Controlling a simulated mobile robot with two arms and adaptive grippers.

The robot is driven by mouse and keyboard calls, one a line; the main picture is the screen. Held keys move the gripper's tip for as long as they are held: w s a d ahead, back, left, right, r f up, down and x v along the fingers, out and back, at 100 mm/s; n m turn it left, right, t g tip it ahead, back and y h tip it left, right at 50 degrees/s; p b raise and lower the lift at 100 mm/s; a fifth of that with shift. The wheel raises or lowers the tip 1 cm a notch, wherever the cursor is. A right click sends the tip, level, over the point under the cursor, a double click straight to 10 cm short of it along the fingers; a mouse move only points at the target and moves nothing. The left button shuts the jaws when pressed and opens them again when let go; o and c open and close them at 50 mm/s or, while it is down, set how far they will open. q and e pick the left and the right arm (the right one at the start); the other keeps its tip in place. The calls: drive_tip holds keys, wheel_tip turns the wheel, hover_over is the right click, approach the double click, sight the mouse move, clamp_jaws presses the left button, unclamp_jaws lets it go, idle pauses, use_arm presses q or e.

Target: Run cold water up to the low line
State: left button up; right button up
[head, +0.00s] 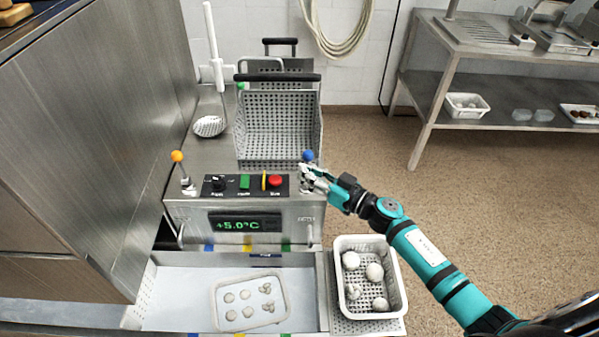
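A machine with a steel front carries a lever with a blue knob (308,156) at its right and a lever with an orange knob (177,156) at its left. My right gripper (305,174) is at the blue-knobbed lever, just below the knob. It hides the lever's lower part, and whether its fingers are closed on the lever is unclear. The display (245,223) reads +5.0°C. In front is a pale shallow basin (180,290) with small coloured marks along its edges. I cannot make out a water level in it. My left gripper is out of view.
A tray (218,312) with several mushroom-like pieces lies in the basin. A white perforated basket (399,290) with several round pieces stands right of it. Perforated metal baskets (279,125) and a skimmer (209,126) are behind the panel. A steel shelf (500,100) stands back right.

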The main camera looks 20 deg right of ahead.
drive_tip(key=o, duration=0.9)
drive_tip(key=shift+d, duration=0.1)
use_arm(q)
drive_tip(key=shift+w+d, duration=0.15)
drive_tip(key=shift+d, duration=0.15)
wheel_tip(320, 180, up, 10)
drive_tip(key=p, duration=0.9)
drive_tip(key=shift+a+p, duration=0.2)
drive_tip(key=shift+p, duration=0.2)
use_arm(e)
drive_tip(key=shift+s+d+r, duration=0.95)
drive_tip(key=shift+s+d, duration=1.45)
drive_tip(key=shift+s, duration=0.05)
drive_tip(key=shift+s+d+r, duration=0.95)
drive_tip(key=shift+s+d, duration=1.45)
drive_tip(key=shift+s, duration=0.1)
drive_tip(key=shift+s+d+r, duration=0.95)
drive_tip(key=shift+s+d, duration=1.45)
drive_tip(key=shift+s, duration=0.05)
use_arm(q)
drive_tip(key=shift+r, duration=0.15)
